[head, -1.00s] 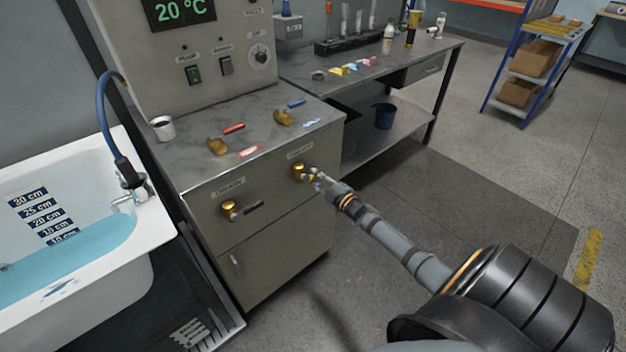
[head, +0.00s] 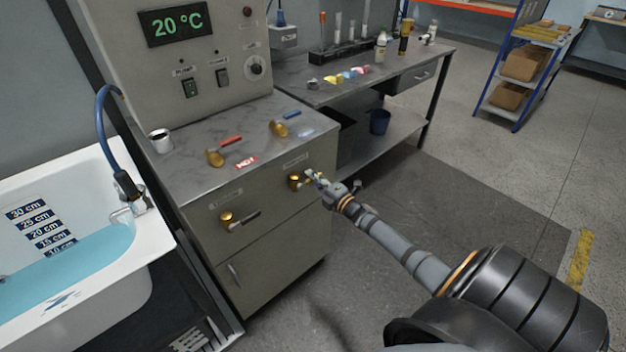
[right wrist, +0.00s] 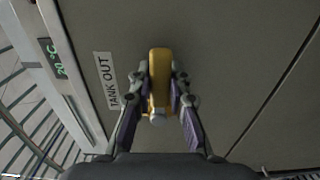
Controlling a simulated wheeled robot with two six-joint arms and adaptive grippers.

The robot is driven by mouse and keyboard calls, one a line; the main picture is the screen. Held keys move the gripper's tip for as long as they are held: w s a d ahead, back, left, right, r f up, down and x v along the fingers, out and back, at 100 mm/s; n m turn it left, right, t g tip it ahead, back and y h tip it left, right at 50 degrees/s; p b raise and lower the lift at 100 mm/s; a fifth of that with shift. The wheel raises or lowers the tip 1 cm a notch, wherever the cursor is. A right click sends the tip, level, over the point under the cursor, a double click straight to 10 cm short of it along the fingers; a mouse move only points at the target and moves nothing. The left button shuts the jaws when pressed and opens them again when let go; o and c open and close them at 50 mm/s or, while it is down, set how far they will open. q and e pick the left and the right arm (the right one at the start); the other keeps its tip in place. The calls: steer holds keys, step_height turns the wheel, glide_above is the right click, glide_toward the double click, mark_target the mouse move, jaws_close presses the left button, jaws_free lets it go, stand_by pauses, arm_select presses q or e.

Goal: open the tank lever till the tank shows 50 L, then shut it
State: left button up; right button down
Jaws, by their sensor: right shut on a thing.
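A brass tank lever (head: 295,182) sits on the front of the grey cabinet, under a small label. In the right wrist view the yellow lever (right wrist: 160,72) stands beside a label (right wrist: 106,80) reading TANK OUT. My right gripper (head: 316,180) is at this lever. In the right wrist view its fingers (right wrist: 161,90) are shut on the lever from both sides. The display (head: 177,21) reads 20 °C. No litre reading is legible. My left gripper is out of view.
A white bathtub (head: 128,262) with blue water and a cm scale stands at the left. A workbench stands behind. The floor right of the cabinet is clear.

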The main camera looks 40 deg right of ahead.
stand_by(0.3)
steer(key=c, duration=1.2)
jaws_free()
steer(key=shift+s, duration=0.1)
steer(key=s, duration=0.8)
steer(key=s+d, duration=0.1)
steer(key=s, duration=0.2)
steer(key=shift+s, duration=0.4)
